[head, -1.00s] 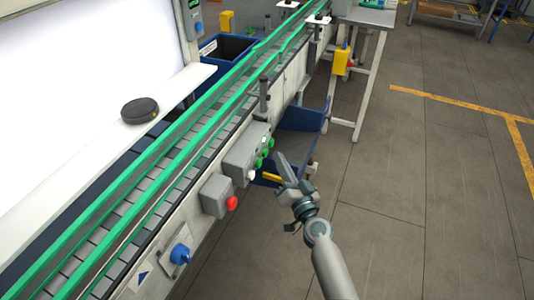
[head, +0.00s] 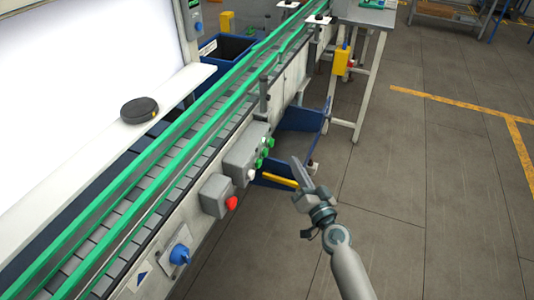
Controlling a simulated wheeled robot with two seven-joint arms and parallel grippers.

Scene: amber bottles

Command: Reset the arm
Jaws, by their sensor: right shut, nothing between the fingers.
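My right arm comes in from the bottom right. Its gripper (head: 297,164) is shut and empty, pointing up and to the left in the picture. It is in the air over the floor, to the right of the conveyor's side and apart from the control boxes. My left gripper is not in view. No amber bottles can be made out.
A conveyor (head: 148,190) with green rails runs diagonally. Control boxes with a red button (head: 231,203), green buttons and a blue knob (head: 180,254) sit on its side. A dark puck (head: 139,110) lies on a white ledge. A blue bin (head: 302,128) is beyond. Floor at right is clear.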

